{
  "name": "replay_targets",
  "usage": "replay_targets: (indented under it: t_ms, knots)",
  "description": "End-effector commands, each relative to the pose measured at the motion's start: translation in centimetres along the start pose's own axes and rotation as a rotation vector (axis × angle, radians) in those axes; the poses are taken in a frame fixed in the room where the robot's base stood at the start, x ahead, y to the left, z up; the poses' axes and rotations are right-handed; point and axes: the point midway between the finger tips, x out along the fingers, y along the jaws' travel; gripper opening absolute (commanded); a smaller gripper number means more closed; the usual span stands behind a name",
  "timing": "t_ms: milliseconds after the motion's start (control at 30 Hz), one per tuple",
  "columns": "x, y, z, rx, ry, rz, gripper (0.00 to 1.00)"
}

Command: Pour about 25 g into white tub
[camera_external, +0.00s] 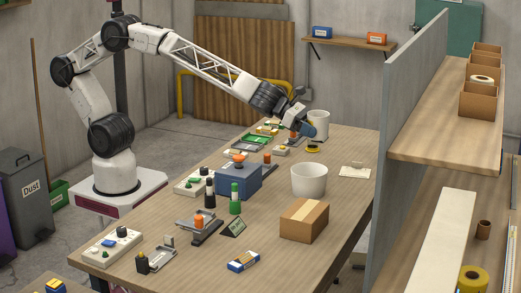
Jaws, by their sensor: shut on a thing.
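Two white tubs stand on the wooden table. One white tub (309,181) is near the middle right, and another white tub (318,124) stands farther back. My gripper (301,127) is at the far part of the table, just left of the back tub. It is shut on a small blue container (308,130), which looks tilted. The fingers and the container's opening are too small to make out. I cannot tell whether the container touches the back tub or whether anything is flowing from it.
A blue box-shaped device (236,182) with an orange top stands left of the front tub. A cardboard box (304,220) is in front of it. Bottles (235,199) and small tools crowd the left side. A grey partition (408,110) bounds the right.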

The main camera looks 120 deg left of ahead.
Motion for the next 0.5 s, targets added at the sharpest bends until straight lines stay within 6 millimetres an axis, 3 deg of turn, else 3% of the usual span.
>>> replay_targets:
  t_ms: [500]
  knots:
    - [-1.1,0.1,2.6,0.000,0.000,0.000,0.42]
